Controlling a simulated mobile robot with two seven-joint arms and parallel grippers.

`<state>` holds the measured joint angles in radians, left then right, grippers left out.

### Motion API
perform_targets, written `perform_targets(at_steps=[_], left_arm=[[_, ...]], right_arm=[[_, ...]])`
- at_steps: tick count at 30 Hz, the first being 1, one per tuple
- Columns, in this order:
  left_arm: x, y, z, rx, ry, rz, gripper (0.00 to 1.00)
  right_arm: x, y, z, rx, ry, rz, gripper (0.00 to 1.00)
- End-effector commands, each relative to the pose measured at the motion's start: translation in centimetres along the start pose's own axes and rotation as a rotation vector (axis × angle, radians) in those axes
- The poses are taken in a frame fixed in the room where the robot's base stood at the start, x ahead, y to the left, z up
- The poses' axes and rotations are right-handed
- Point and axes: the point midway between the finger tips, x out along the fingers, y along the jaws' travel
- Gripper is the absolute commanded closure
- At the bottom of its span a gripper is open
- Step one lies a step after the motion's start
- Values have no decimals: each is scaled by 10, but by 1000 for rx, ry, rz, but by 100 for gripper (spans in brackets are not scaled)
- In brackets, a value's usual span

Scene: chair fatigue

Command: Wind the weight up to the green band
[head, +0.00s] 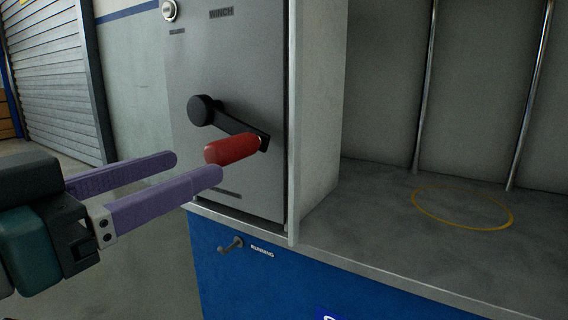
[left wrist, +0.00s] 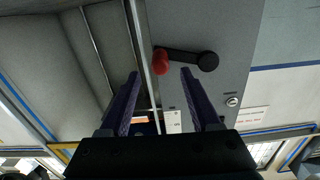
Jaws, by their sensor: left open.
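The winch crank has a black arm (head: 232,122) and a red handle (head: 231,149); it is mounted on a grey panel (head: 240,60) labelled WINCH. The crank arm slopes down to the right from its black hub. My left gripper (head: 198,168) is open, its two purple fingers pointing at the panel, just left of and below the red handle. In the left wrist view the red handle (left wrist: 160,62) shows beyond the fingertips, between them, with no visible grip on it. No weight or green band can be seen. My right gripper is out of view.
A pale upright panel edge (head: 293,120) stands right of the crank. Beyond it is a bay with two metal rods (head: 424,85) and a yellow ring (head: 462,207) on its grey floor. A small lever (head: 231,244) marked RUNNING sticks out of the blue front below.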

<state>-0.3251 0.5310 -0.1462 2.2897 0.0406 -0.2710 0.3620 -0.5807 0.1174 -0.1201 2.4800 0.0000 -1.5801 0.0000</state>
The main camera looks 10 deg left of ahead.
Motion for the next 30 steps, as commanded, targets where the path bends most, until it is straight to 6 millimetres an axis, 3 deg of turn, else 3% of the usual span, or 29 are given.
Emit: perform_targets(at_steps=[9, 15, 28, 30], left_arm=[[51, 0, 2, 1, 4, 0, 36], [73, 0, 2, 0, 0, 0, 36], [82, 0, 0, 0, -2, 1, 36], [82, 0, 0, 0, -2, 0, 43]], right_arm=[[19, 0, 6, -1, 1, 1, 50], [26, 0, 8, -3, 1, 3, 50], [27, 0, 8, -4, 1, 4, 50], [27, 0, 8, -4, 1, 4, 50]])
